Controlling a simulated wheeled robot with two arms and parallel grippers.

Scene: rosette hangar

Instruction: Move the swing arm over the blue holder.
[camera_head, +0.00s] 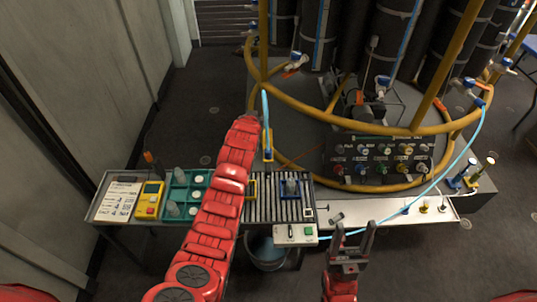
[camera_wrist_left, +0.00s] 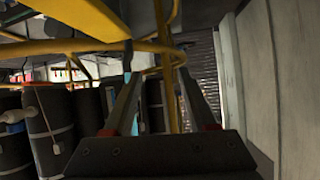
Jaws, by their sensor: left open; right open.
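A small blue holder (camera_head: 291,188) with a grey part in it stands on the slatted conveyor (camera_head: 268,211). I cannot tell for sure which part is the swing arm; a thin light-blue bar (camera_head: 265,106) with a yellow bracket (camera_head: 268,145) hangs behind the conveyor. My left arm crosses the left end of the conveyor, and its gripper does not show clearly in the head view. In the left wrist view my left gripper (camera_wrist_left: 161,72) is open and empty, facing yellow rails.
A yellow ring rail (camera_head: 345,118) surrounds dark cylinders and a valve panel (camera_head: 380,161). A teal tray (camera_head: 177,207) and a yellow meter (camera_head: 149,200) lie on the left bench. A light shelf (camera_head: 385,212) runs right. A bucket (camera_head: 267,252) stands under the conveyor.

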